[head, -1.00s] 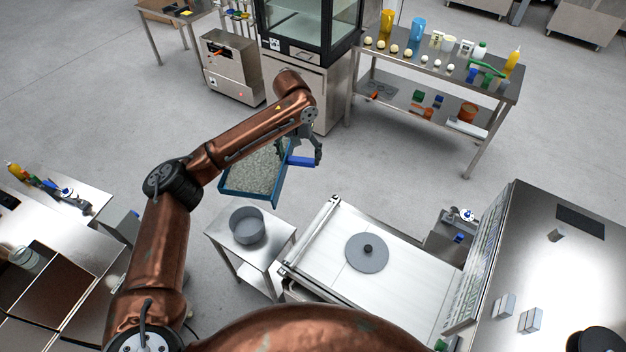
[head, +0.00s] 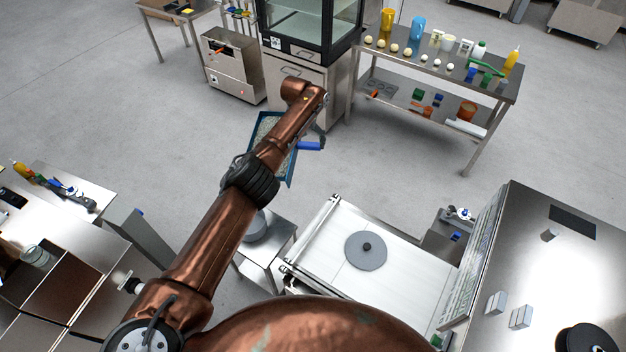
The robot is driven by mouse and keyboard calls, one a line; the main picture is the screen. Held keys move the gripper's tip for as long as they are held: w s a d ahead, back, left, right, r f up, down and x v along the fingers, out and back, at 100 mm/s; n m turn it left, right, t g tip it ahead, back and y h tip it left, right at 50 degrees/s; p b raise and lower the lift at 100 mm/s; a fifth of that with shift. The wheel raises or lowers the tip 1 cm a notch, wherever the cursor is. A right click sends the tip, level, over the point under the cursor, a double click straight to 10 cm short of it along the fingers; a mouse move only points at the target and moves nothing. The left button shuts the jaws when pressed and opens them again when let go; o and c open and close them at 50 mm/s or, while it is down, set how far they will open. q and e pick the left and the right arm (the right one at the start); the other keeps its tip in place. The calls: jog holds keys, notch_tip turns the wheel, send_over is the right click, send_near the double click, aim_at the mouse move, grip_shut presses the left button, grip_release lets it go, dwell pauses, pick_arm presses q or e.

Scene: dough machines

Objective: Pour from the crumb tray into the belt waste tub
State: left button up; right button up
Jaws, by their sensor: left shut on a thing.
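The crumb tray (head: 289,170) is a blue tray with pale grey crumbs in it, held in the air beyond the small steel stand. My left arm crosses in front of it and hides much of it. My left gripper (head: 317,139) is shut on the tray's blue handle at its right side; the fingers are mostly hidden behind the wrist. The belt waste tub (head: 259,229) is a round grey tub on the stand, partly covered by my left arm. The tray is apart from the tub, farther back. My right gripper is out of view.
The small steel stand (head: 283,240) is beside the white belt machine (head: 400,275), which has a grey disc (head: 366,250) on it. A loaded steel table (head: 440,75) is at the back right. Floor between is clear. A steel counter (head: 75,235) is at the left.

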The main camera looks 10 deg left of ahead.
pick_arm(q)
jog(key=f, duration=0.4)
jog(key=shift+s+d+p, duration=0.1)
jog(key=shift+d+p, duration=0.1)
jog(key=shift+p, duration=0.15)
jog(key=s+d+f+m+b, duration=0.1)
jog(key=s+f, duration=0.2)
jog(key=f, duration=0.5)
jog(key=s+d+f+m+b, duration=0.1)
jog(key=s+d+f, duration=0.1)
jog(key=f, duration=0.6)
notch_tip(320, 180, up, 6)
jog(key=s+a+t+h+p, duration=0.2)
jog(key=t+p, duration=0.1)
jog(key=p, duration=0.8)
jog(key=shift+s+r+h, duration=0.15)
jog(key=shift+s+h, duration=0.05)
jog(key=shift+h, duration=0.2)
jog(key=shift+d, duration=0.1)
